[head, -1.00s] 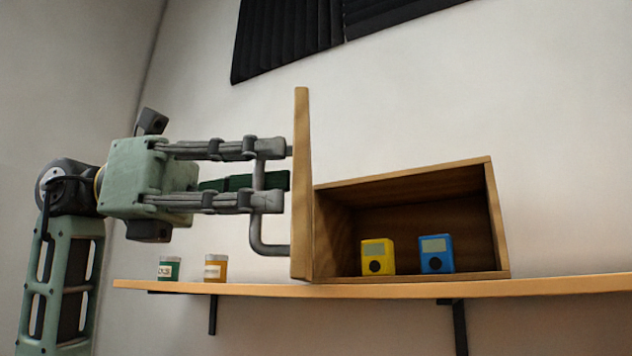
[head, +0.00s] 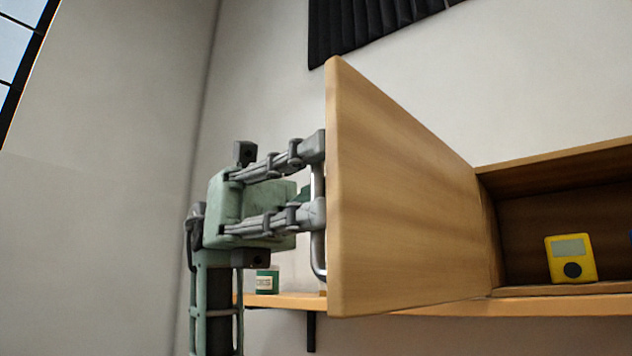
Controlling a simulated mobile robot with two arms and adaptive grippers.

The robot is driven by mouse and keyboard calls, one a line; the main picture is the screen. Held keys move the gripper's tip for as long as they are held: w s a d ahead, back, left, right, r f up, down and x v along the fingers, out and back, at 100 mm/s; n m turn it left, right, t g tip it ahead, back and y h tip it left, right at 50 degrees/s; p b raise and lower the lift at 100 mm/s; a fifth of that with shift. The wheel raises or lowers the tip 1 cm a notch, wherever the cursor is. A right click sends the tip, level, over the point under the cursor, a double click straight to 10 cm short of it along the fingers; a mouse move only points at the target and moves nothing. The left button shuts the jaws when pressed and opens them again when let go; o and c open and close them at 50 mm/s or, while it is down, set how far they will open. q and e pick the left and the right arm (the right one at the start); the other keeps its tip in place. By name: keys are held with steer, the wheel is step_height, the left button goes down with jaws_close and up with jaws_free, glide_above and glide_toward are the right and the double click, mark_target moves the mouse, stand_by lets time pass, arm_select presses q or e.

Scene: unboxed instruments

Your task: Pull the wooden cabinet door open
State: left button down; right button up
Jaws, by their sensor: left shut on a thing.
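The wooden cabinet door (head: 400,200) stands wide open, hinged at the left side of the cabinet (head: 545,172). Its inner face is turned toward me. My left gripper (head: 317,180) is at the far, outer face of the door, shut on the metal door handle (head: 319,262). Part of the handle is hidden behind the fingers and the door edge. The cabinet's inside is open to view, cut off by the right edge of the picture. My right gripper is not in view.
A yellow device (head: 570,259) stands in the cabinet, with a sliver of a blue one at the picture's right edge. A green labelled jar (head: 267,281) stands on the wooden shelf (head: 460,308), left of the door. A dark panel (head: 370,25) hangs above.

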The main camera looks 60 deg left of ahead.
arm_select(q)
steer(key=shift+d, duration=0.15)
steer(key=c, duration=2.1)
jaws_free()
steer(key=a, duration=1.2)
steer(key=shift+s, duration=0.1)
